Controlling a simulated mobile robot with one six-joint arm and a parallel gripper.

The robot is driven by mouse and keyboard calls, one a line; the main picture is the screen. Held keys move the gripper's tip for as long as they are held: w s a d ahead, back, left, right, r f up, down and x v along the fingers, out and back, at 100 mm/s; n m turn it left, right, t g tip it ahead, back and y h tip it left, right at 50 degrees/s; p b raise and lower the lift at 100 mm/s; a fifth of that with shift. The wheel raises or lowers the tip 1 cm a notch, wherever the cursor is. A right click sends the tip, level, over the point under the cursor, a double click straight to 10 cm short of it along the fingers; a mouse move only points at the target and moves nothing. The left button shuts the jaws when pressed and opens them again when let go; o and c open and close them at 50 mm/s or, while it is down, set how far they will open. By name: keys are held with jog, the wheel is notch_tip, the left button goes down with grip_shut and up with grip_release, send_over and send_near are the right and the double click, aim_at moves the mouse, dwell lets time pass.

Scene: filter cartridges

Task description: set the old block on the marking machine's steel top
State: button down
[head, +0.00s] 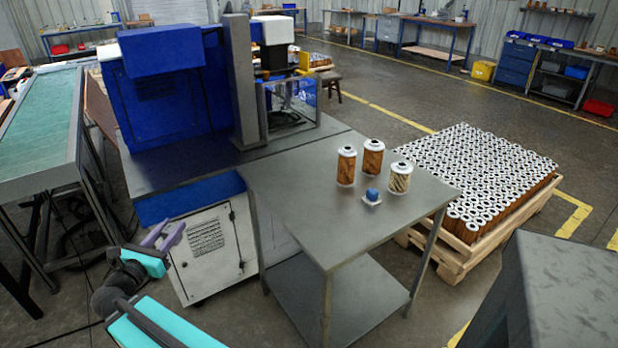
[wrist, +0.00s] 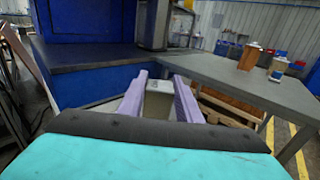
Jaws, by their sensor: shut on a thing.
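My gripper (head: 164,234) has purple fingers and is low in front of the marking machine's white cabinet, below the level of its top. In the wrist view, my gripper (wrist: 160,82) is shut on a small grey-beige block (wrist: 158,104), which I take for the old block. In the head view the block cannot be made out between the fingers. The marking machine (head: 175,88) is blue with a grey column. Its dark steel top (head: 178,168) is bare in front of the blue housing, and this top (wrist: 95,58) also shows ahead and left in the wrist view.
A steel table (head: 320,220) adjoins the machine on the right. It carries several filter cartridges (head: 372,160) and a small blue-and-white part (head: 372,196). A pallet of cartridges (head: 490,175) stands beyond. A green-topped conveyor (head: 40,125) is at the left.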

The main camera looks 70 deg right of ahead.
jog(key=s+d+r+m+g+p, duration=0.1)
jog(key=s+d+m+g, duration=0.1)
jog(key=s+d, duration=0.6)
jog(key=s+d+r+m+g+p, duration=0.1)
jog(key=s+d+g, duration=0.3)
jog(key=s+d, duration=0.4)
jog(key=s+d+r+m+g+y, duration=0.1)
jog(key=s+d+m+g, duration=0.2)
jog(key=s+d, duration=0.5)
jog(key=shift+s+d+r+g+p, duration=0.2)
jog(key=shift+s+r+g+p, duration=0.1)
jog(key=shift+s+p, duration=0.1)
jog(key=s+d+g, duration=0.1)
jog(key=s, duration=0.2)
jog(key=s+d+m+g+y, duration=0.1)
jog(key=s+d, duration=0.1)
jog(key=s, duration=0.2)
jog(key=s+d+r+m+g+p, duration=0.1)
jog(key=s, duration=0.3)
jog(key=shift+d+y, duration=0.35)
jog(key=shift+y, duration=0.05)
jog(key=shift+f, duration=0.1)
